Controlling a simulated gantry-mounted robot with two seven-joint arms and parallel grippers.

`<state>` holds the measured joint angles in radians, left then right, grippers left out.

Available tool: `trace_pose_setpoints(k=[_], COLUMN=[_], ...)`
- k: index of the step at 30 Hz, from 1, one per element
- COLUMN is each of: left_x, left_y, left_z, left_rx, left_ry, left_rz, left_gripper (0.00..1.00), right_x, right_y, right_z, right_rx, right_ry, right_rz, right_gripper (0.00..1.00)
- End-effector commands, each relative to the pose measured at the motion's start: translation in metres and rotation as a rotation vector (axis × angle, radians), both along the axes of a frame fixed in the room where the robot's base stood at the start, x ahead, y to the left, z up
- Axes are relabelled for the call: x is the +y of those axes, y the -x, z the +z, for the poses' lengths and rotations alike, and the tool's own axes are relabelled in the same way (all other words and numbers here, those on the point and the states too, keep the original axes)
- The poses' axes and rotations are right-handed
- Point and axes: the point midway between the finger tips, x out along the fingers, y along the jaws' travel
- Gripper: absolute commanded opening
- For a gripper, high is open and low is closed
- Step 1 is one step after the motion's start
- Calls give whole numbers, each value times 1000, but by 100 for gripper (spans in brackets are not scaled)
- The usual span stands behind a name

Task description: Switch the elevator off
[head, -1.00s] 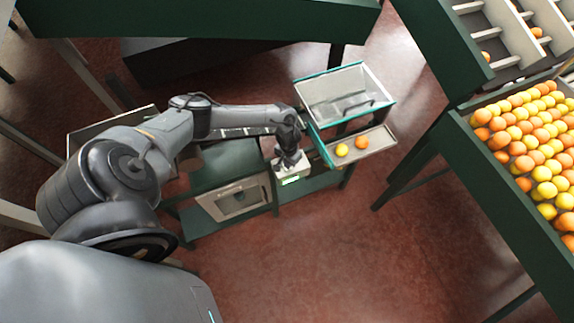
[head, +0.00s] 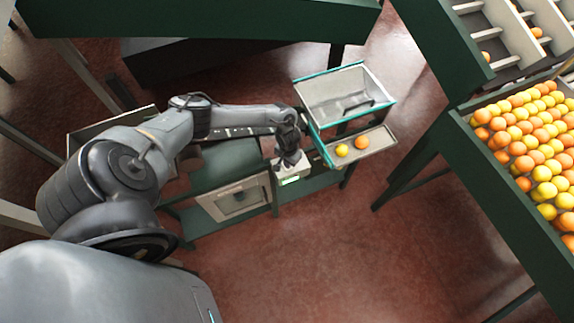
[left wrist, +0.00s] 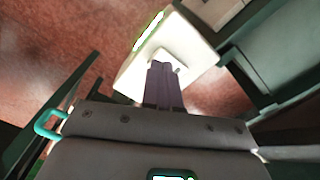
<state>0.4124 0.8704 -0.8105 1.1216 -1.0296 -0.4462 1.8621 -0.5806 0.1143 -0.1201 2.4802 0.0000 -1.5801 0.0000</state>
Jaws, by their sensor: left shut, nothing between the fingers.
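A small pale control box (head: 292,172) with a lit green strip on its front is fixed at the end of the green machine frame; I take it for the elevator's switch box. My left gripper (head: 289,157) is shut and empty, its fingertips over the top of this box. In the left wrist view the shut fingers (left wrist: 162,68) point at the box's pale top (left wrist: 180,45), close to a small knob-like part (left wrist: 177,66). I cannot tell whether they touch it. My right gripper is not in view.
A clear-sided hopper (head: 345,95) and a tray (head: 378,148) with a yellow and an orange fruit stand right of the box. A panel with a screen (head: 236,200) is to the left. The red floor in front is open.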

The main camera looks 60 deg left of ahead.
Motion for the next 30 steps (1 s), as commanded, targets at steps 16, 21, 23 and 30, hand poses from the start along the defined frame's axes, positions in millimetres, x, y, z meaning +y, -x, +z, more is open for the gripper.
trace_pose_setpoints(k=[16, 21, 23, 30], left_x=[0, 0, 0, 0], left_y=[0, 0, 0, 0], left_z=[-1, -4, -5, -8], left_rx=[0, 0, 0, 0], left_ry=[0, 0, 0, 0], left_rz=[0, 0, 0, 0], left_gripper=[0, 0, 0, 0], right_x=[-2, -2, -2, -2], right_y=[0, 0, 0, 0], right_z=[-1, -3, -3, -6], right_rx=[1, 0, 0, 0], right_ry=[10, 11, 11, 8], right_rz=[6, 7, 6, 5], right_gripper=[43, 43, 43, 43])
